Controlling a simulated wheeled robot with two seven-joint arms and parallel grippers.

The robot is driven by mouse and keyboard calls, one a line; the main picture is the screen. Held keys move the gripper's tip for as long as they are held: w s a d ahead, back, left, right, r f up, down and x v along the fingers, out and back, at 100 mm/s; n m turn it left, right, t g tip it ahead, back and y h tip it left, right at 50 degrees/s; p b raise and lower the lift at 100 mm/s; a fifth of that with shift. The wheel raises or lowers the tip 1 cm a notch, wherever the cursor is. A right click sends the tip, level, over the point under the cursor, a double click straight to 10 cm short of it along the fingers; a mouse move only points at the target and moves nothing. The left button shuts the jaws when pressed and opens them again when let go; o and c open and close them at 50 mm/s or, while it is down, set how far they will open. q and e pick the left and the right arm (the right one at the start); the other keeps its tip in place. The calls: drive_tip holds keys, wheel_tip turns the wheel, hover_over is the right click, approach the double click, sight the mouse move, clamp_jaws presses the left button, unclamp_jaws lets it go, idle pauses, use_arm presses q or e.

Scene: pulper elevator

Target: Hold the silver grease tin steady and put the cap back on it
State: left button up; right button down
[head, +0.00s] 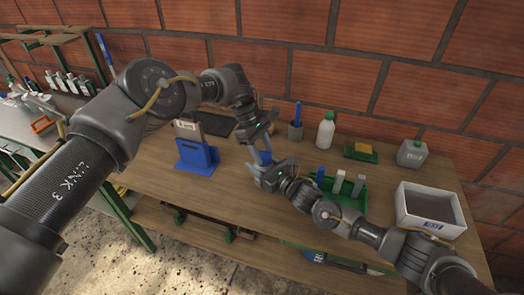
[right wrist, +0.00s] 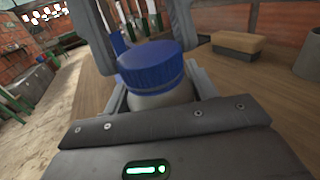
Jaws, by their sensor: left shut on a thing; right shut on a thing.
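The blue cap (right wrist: 150,62) shows in the right wrist view over the pale silver grease tin (right wrist: 160,98). The cap appears level on or right against the tin's top; I cannot tell whether it is seated. My right gripper (right wrist: 158,92) is shut on the tin's body from the side. In the head view a bit of blue shows between my two hands. My left gripper (head: 264,145) reaches down from above and is shut on the cap, with grey fingers flanking it. My right gripper (head: 262,170) comes in from the right just below. The tin's lower part is hidden.
The wooden bench (head: 160,175) holds a blue stand (head: 197,155) to the left. A green caddy (head: 345,193) and a pale box (head: 430,208) stand to the right.

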use_arm(q)
drive_tip(key=shift+m, duration=0.8)
drive_tip(key=o, duration=0.9)
drive_tip(key=shift+o, duration=0.2)
drive_tip(key=shift+r, duration=0.15)
drive_tip(key=shift+r, duration=2.15)
drive_tip(key=shift+r, duration=0.1)
drive_tip(key=shift+c, duration=0.4)
